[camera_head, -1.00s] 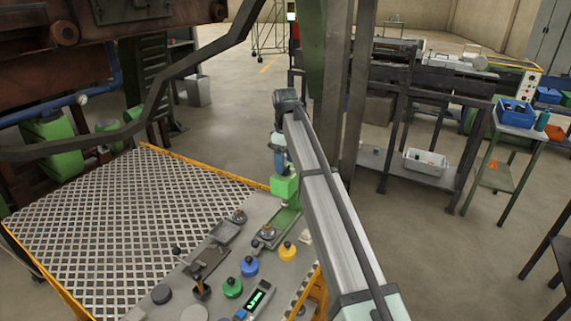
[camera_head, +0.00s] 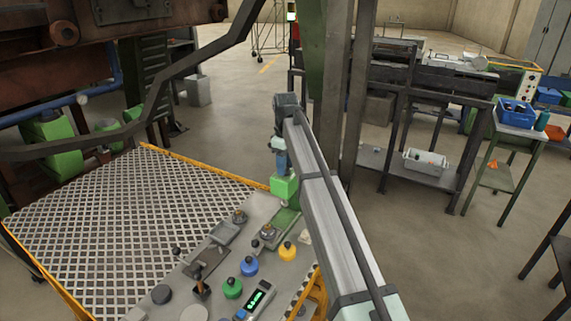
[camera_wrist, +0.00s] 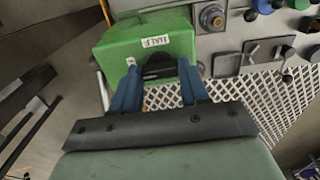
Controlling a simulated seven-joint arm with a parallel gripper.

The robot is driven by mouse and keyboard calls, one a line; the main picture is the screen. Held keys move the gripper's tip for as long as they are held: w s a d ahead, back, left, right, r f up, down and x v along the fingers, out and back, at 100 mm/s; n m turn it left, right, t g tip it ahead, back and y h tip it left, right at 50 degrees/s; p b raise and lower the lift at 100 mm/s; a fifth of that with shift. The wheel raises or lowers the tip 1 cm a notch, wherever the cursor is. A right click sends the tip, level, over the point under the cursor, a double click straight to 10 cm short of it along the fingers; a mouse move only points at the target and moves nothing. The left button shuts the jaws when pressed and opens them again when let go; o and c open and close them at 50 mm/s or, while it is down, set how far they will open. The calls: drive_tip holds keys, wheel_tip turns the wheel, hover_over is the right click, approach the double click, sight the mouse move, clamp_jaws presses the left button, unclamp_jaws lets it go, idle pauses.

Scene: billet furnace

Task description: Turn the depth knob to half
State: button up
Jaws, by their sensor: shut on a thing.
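A green box (camera_head: 284,187) stands at the far edge of the grey control panel, and in the wrist view it fills the upper middle (camera_wrist: 150,35). A white label on it, apparently reading HALF (camera_wrist: 155,42), lies just above the dark depth knob (camera_wrist: 160,66). A second small label (camera_wrist: 131,61) sits to the left of the knob. My gripper (camera_wrist: 157,75) has its blue fingers on both sides of the knob and is shut on it. In the head view my gripper (camera_head: 281,163) is at the top of the green box. The knob's pointer is hidden.
The control panel (camera_head: 215,275) carries blue, green and yellow knobs, levers and a lit display (camera_head: 256,299) nearer the camera. A metal grating (camera_head: 130,225) with yellow edges lies left. A dark post (camera_head: 340,90) stands close behind my arm.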

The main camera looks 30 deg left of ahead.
drive_tip(key=shift+c, duration=0.8)
drive_tip(key=shift+m, duration=0.3)
drive_tip(key=m, duration=0.3)
drive_tip(key=shift+m, duration=0.3)
drive_tip(key=m, duration=0.4)
drive_tip(key=shift+m, duration=0.3)
drive_tip(key=m, duration=0.9)
